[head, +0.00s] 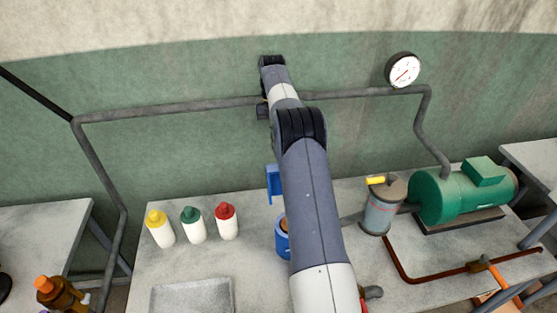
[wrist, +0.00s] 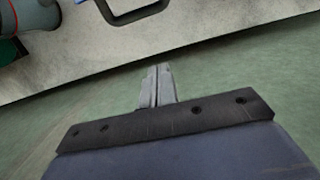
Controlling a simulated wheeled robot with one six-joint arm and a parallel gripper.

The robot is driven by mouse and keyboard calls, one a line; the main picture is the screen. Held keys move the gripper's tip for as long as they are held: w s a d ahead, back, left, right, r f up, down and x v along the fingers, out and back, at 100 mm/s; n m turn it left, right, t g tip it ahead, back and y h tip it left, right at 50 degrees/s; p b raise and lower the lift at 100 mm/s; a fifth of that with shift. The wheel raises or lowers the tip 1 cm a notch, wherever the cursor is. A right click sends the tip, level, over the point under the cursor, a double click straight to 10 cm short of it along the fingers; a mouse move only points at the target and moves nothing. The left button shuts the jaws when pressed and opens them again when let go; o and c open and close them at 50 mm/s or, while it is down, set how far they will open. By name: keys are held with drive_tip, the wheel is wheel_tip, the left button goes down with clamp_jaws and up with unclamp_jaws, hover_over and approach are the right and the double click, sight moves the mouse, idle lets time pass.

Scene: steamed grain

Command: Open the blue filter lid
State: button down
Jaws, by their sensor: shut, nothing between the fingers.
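The blue filter (head: 282,245) stands on the middle table in the head view, partly hidden behind my arm. A brown inside shows at its top. Its blue lid (head: 273,182) appears raised and upright above the back of the filter, also partly covered by my arm. My gripper's fingers show in the wrist view (wrist: 158,72), pressed together and empty, with green wall beyond them. A dark loop-shaped handle (wrist: 140,17) is at the top of that view, apart from the fingertips; I cannot tell what it belongs to.
Bottles with yellow (head: 160,230), green (head: 194,226) and red (head: 227,223) caps stand left of the filter. A grey-blue canister (head: 380,213) and green motor (head: 450,196) stand right. A pipe (head: 170,109) and gauge (head: 402,70) are along the wall.

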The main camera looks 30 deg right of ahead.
drive_tip(key=s+a+f+p, duration=0.1)
drive_tip(key=s+f+p, duration=0.1)
drive_tip(key=s+f, duration=0.2)
drive_tip(key=shift+s+a+f, duration=0.15)
drive_tip(key=shift+s+f, duration=0.1)
drive_tip(key=shift+f, duration=1.1)
drive_tip(key=shift+s+b, duration=0.1)
drive_tip(key=shift+b, duration=0.2)
